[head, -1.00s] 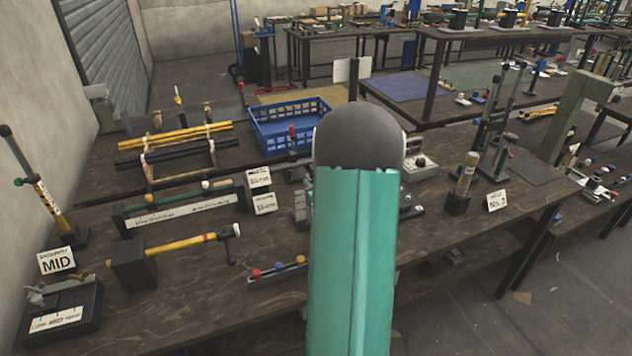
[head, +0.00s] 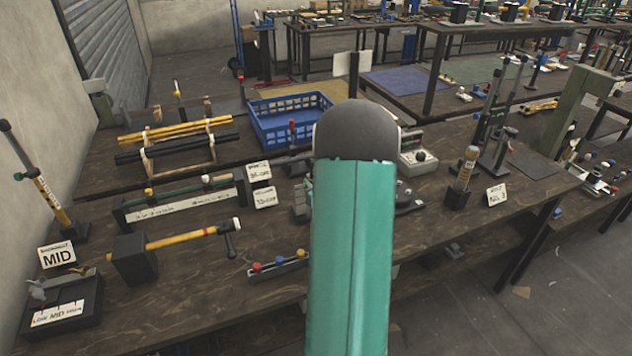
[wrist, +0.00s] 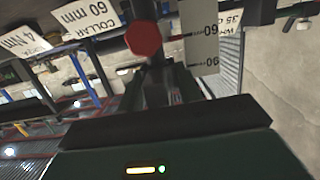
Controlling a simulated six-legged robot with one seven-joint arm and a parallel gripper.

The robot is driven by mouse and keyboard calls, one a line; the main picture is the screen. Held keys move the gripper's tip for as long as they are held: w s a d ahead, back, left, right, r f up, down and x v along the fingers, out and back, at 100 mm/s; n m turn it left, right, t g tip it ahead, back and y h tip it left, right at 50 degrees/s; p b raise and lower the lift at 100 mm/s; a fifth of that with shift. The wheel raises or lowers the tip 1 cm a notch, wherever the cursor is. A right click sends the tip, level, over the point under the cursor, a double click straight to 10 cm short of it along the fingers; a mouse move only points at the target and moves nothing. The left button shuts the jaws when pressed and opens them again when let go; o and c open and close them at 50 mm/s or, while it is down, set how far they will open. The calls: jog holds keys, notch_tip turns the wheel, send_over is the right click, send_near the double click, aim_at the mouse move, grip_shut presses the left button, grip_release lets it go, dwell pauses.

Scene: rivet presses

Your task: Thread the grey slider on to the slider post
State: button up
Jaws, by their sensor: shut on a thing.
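My gripper (wrist: 160,95) shows in the wrist view, at the middle above its dark green housing. It is shut on a dark piece there, which I take to be the grey slider; its outline is too dark to make out. A red hexagonal end (wrist: 143,38) shows just beyond, and I cannot tell whether it touches. In the head view my green arm link hides the gripper and what it holds. I cannot tell for sure which post is the slider post.
On the brown bench stand a blue crate (head: 264,136), a yellow rod in a black block (head: 130,259), a leaning yellow pole (head: 48,199) and tall dark posts (head: 493,110) at right. A "COLLAR 60 mm" label (wrist: 85,20) and a marked scale (wrist: 201,40) show in the wrist view.

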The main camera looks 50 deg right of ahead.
jog(key=shift+f, duration=0.95)
jog(key=shift+r, duration=0.1)
jog(key=shift+r, duration=5.1)
jog(key=shift+f, duration=2.95)
